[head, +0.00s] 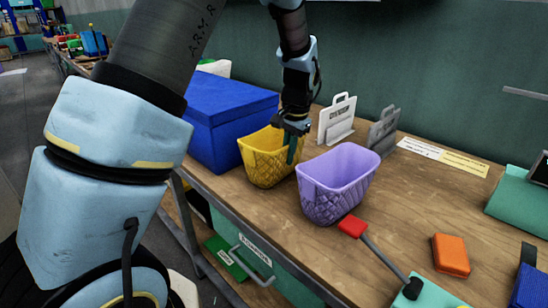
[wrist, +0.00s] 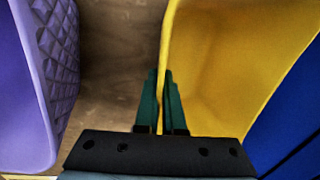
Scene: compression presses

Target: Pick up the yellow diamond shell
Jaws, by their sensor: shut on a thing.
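The yellow diamond shell (head: 259,168) is an open basket with a diamond-patterned outside. It stands on the wooden bench between the blue box and the purple basket. My gripper (head: 292,153) points down at its right rim. In the wrist view, my gripper's green fingers (wrist: 161,102) are shut on the yellow wall (wrist: 215,75), one finger on each side of the rim. The fingertips hide a small part of the wall.
The purple basket (head: 335,181) stands close on the right, with a narrow gap of bare wood. The blue box (head: 226,118) is close on the left. White (head: 338,118) and grey (head: 383,129) signs stand behind. A red-headed tool (head: 353,227) and orange block (head: 451,255) lie to the right.

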